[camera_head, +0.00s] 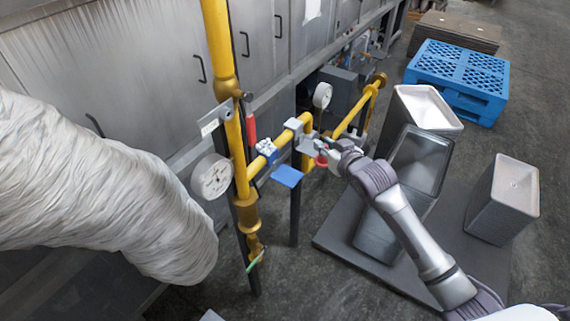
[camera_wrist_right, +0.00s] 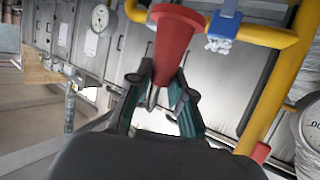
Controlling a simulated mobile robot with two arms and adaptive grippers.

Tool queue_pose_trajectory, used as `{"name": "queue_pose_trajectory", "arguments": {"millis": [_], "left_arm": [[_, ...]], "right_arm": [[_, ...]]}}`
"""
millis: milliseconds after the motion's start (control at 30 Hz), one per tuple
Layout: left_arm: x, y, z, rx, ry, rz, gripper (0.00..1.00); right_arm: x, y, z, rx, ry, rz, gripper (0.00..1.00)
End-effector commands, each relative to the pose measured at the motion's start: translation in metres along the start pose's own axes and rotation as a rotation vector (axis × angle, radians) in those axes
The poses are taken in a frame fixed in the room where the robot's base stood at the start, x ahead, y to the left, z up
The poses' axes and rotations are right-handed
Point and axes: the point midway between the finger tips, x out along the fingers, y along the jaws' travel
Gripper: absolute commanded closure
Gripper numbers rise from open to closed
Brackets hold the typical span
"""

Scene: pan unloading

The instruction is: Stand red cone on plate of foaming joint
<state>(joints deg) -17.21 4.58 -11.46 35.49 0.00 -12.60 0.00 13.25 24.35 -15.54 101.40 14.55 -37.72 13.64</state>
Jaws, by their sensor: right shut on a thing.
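The red cone (camera_wrist_right: 174,40) is held between the fingers of my right gripper (camera_wrist_right: 165,98), its broad end pointing away from the palm in the wrist view. In the head view the cone (camera_head: 321,161) shows small and partly hidden beside my right gripper (camera_head: 326,150), next to the yellow pipe. White foam with blue parts sits on a pipe joint (camera_head: 266,148), also seen in the wrist view (camera_wrist_right: 219,42). A flat blue plate (camera_head: 287,176) sticks out below that joint. The cone is apart from this plate, to its right. My left gripper is not in view.
Yellow pipes (camera_head: 218,40) with a round gauge (camera_head: 212,176) and a red handle (camera_head: 251,129) stand before grey cabinets. A thick silvery duct (camera_head: 110,190) fills the left. Grey bins (camera_head: 420,160) stand on a dark platform (camera_head: 335,237); a blue pallet (camera_head: 460,75) lies behind.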

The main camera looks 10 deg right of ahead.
Motion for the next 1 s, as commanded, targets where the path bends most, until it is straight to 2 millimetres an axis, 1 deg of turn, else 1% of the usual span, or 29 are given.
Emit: {"name": "queue_pose_trajectory", "arguments": {"millis": [33,167,200,267,300,400,500,633,700,767,900,1000], "left_arm": [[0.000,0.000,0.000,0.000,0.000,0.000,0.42],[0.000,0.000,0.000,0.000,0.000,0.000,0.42],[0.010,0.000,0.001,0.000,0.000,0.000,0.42],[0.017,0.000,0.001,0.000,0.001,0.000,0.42],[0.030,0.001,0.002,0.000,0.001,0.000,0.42],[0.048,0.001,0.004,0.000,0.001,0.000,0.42],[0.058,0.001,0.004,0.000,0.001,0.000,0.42],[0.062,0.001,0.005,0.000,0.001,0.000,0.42],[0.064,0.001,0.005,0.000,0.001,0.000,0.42],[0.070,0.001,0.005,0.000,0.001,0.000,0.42],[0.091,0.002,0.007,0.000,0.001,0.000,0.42],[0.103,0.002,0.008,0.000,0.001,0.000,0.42]], "right_arm": [[0.009,-0.009,0.003,0.004,0.000,-0.004,1.00],[0.034,-0.030,0.011,0.004,0.000,-0.005,1.00],[0.044,-0.035,0.018,0.004,0.001,-0.003,1.00],[0.055,-0.044,0.023,0.003,0.002,-0.004,1.00],[0.064,-0.049,0.029,0.002,0.004,-0.004,1.00],[0.078,-0.061,0.034,0.001,0.004,-0.003,1.00],[0.087,-0.069,0.035,0.002,0.003,-0.003,1.00],[0.092,-0.073,0.034,0.000,0.003,-0.001,1.00],[0.093,-0.074,0.037,0.000,0.001,-0.001,1.00],[0.095,-0.074,0.042,-0.001,0.001,-0.001,1.00],[0.102,-0.073,0.062,-0.002,0.000,-0.001,1.00],[0.106,-0.073,0.072,-0.002,0.001,-0.001,1.00]]}}
